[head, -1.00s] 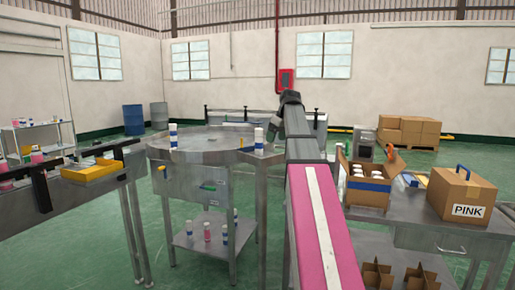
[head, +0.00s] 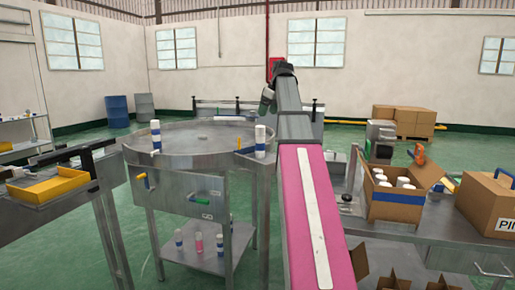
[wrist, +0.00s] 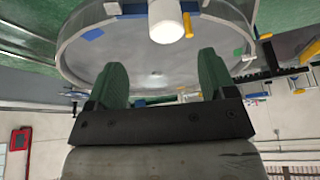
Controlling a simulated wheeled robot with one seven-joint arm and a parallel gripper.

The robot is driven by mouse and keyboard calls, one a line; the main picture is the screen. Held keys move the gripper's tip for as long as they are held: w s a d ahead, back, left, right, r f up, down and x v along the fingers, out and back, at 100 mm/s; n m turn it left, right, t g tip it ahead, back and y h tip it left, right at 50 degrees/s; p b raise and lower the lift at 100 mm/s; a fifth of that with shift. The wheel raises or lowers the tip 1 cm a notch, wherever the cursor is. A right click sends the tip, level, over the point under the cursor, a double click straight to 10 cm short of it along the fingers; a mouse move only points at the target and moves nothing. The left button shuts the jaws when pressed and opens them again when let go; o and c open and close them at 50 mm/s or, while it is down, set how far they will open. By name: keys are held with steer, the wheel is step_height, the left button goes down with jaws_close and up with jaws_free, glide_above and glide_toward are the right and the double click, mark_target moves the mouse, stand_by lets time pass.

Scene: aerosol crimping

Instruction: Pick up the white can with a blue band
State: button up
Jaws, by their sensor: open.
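One white can with a blue band (head: 155,136) stands upright on the left part of the round steel table (head: 200,137). A second, similar white can (head: 260,141) stands near the table's right edge. My gripper (head: 267,100) hangs at the far end of my arm, above and beyond the right can. In the wrist view, my gripper's green fingers (wrist: 163,80) are spread with nothing between them. A white can (wrist: 166,22) shows beyond the fingertips, apart from them; its band is not clear there, and I cannot tell which can it is.
A conveyor with a yellow tray (head: 48,187) adjoins the table on the left. Several cans stand on its lower shelf (head: 210,258). At right, an open carton (head: 398,209) of white cans and a closed carton (head: 488,205) sit on a steel bench.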

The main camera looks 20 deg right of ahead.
mark_target(259, 131)
steer(key=x, duration=0.5)
steer(key=shift+f, duration=0.15)
steer(key=shift+a+x, duration=0.2)
steer(key=shift+x, duration=1.15)
steer(key=shift+a+x, duration=0.15)
steer(key=shift+x, duration=1.2)
steer(key=shift+s, duration=0.2)
jaws_close()
